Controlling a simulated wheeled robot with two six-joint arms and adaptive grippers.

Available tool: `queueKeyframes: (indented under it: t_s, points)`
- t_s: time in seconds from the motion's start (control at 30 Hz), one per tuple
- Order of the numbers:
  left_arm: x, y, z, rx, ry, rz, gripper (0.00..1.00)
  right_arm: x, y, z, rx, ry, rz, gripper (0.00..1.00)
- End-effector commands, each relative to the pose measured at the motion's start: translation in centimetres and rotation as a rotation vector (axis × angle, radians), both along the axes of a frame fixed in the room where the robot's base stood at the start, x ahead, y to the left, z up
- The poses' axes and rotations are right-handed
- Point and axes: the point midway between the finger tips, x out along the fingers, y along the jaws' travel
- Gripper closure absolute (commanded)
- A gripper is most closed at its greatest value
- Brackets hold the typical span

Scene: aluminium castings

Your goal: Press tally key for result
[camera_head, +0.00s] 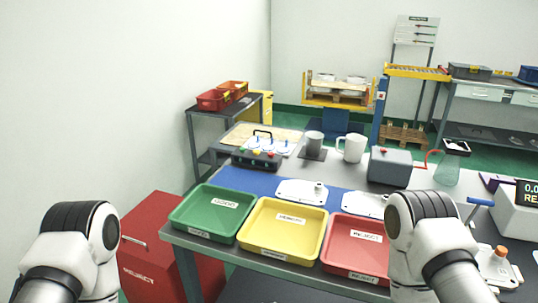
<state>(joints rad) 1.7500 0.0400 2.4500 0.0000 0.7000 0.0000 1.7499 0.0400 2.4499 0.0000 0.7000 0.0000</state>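A dark box with small coloured keys on top (256,158) sits at the back left of the table, and it looks like the tally unit; its key labels are too small to read. A green GOOD tray (212,212), a yellow tray (283,229) and a red REJECT tray (356,246) stand in a row along the front edge, all empty. Two pale castings (302,191) (362,204) lie behind the trays. My two arms show at lower left and lower right, but neither gripper is in view. My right arm hides part of the table beside the red tray.
A display unit (518,208) is at the right edge. A red REJECT bin (158,255) stands on the floor at left.

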Motion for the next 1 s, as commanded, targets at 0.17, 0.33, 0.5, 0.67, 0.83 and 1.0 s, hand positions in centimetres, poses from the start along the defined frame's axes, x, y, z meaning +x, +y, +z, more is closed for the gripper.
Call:
queueKeyframes:
  t_s: [0.17,0.33,0.5,0.67,0.83,1.0]
  points:
    - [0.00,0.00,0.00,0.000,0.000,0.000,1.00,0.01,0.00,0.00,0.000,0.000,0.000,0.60]
    - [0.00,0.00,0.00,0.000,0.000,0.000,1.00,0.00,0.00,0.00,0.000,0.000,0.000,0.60]
    - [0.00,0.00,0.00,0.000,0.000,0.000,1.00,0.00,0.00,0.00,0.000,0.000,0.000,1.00]
    - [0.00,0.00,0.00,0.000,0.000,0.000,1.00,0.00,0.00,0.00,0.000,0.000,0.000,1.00]
    - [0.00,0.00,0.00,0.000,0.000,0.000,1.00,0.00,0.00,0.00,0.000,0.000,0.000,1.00]
    - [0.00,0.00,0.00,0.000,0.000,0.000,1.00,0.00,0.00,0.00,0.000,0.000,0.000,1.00]
